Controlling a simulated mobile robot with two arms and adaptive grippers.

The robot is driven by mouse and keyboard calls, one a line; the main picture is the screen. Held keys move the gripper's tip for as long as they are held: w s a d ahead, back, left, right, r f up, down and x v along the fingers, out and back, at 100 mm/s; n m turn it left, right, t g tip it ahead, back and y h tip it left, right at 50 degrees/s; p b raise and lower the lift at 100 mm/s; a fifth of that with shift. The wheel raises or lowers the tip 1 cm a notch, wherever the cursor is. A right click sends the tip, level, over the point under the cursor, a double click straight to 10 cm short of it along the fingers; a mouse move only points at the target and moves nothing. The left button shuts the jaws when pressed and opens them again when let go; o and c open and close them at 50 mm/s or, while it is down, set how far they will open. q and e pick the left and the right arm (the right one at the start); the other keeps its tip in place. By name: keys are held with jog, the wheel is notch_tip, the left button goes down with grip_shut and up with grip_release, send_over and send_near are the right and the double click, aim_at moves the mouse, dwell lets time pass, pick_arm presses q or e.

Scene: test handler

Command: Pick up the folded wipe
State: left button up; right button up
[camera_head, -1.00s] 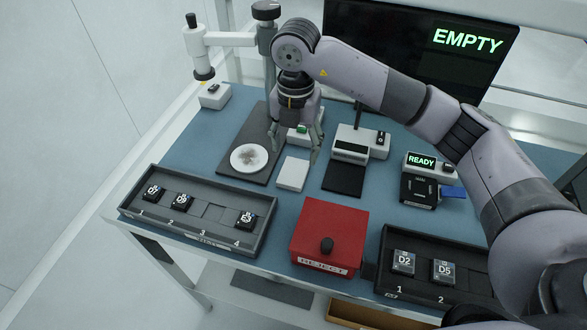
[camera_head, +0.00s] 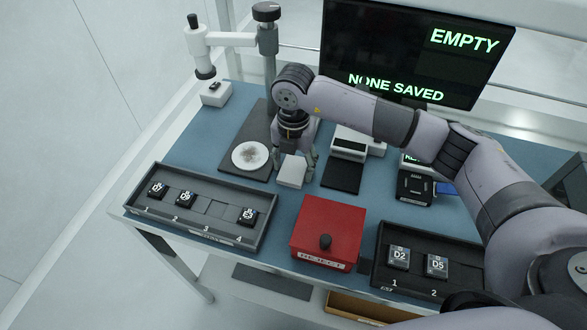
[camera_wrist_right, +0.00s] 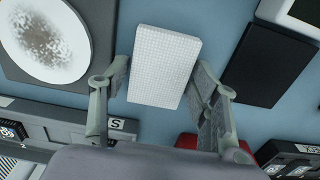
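The folded wipe (camera_head: 291,172) is a small white block lying on the blue table top, between the white disc and a black pad. In the right wrist view the wipe (camera_wrist_right: 164,66) shows a fine woven grid and sits between the two fingers. My right gripper (camera_head: 295,169) is open, pointing down with one finger on either side of the wipe. In the wrist view gaps show beside the wipe near the fingertips (camera_wrist_right: 160,75); whether either finger touches it is hard to tell. My left gripper is not in view.
A white disc with a grey smudge (camera_head: 250,156) lies left of the wipe. A black pad (camera_head: 342,176) lies to its right. A red reject box (camera_head: 328,228) and a dark tray with chips (camera_head: 199,212) stand in front. A microscope-like stand (camera_head: 267,45) rises behind.

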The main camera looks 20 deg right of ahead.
jog(key=c, duration=0.4)
jog(key=shift+o, duration=0.2)
jog(key=shift+r, duration=0.1)
notch_tip(320, 180, up, 11)
jog(key=b, duration=0.3)
notch_tip(320, 180, up, 9)
send_over(293, 168)
jog(key=shift+s, duration=0.15)
